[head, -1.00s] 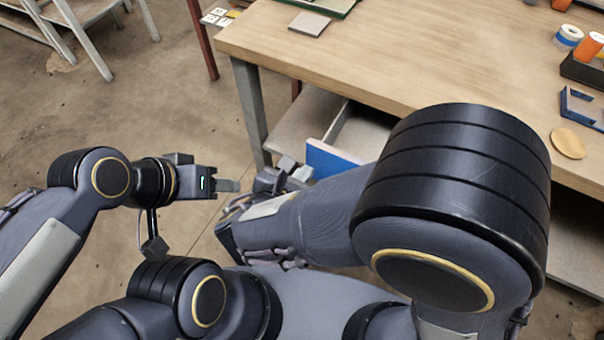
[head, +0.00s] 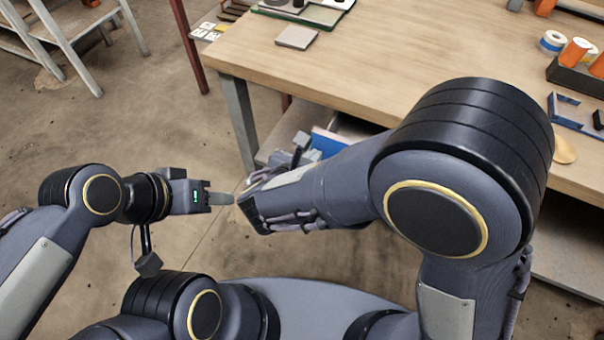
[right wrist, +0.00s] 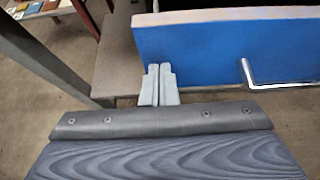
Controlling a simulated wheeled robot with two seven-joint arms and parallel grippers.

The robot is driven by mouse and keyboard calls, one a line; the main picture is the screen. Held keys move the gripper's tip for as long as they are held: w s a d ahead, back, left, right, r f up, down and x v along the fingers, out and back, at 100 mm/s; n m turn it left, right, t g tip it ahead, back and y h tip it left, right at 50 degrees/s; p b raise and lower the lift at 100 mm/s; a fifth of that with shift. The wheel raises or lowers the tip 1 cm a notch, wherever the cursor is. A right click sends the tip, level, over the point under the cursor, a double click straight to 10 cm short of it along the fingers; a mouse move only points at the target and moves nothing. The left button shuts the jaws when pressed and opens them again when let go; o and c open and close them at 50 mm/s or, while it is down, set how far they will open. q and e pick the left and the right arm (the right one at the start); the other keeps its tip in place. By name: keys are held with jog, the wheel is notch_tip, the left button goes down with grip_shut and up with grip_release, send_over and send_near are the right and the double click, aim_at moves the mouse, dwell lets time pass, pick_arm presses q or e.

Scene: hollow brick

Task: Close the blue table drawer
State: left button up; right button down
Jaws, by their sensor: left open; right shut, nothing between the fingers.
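The blue drawer front (head: 326,143) shows under the table's front edge in the head view, partly hidden by my right arm. The drawer stands partly open. In the right wrist view the blue front (right wrist: 215,50) fills the upper right, with a metal bar handle (right wrist: 285,84) on it. My right gripper (right wrist: 158,82) is shut and empty, at the lower left part of the blue front; I cannot tell whether it touches. In the head view it shows (head: 302,142) beside the drawer front. My left gripper (head: 220,199) is open and empty, over the floor left of the drawer.
The wooden table (head: 350,70) has a grey leg (head: 240,125) left of the drawer. A lower shelf (right wrist: 118,60) lies beside it. On the table are a grey square plate (head: 297,37), tape rolls and orange cylinders (head: 575,51).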

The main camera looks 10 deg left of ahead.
aim_at(335, 116)
jog(key=w+d, duration=0.1)
jog(key=w, duration=0.3)
jog(key=w+d, duration=0.1)
jog(key=w, duration=0.3)
jog(key=w+d, duration=0.1)
jog(key=w, duration=0.3)
jog(key=shift+d, duration=0.25)
jog(key=shift+w+d+r, duration=0.1)
jog(key=shift+w+r, duration=0.05)
jog(key=shift+w, duration=0.1)
jog(key=shift+w+d, duration=0.1)
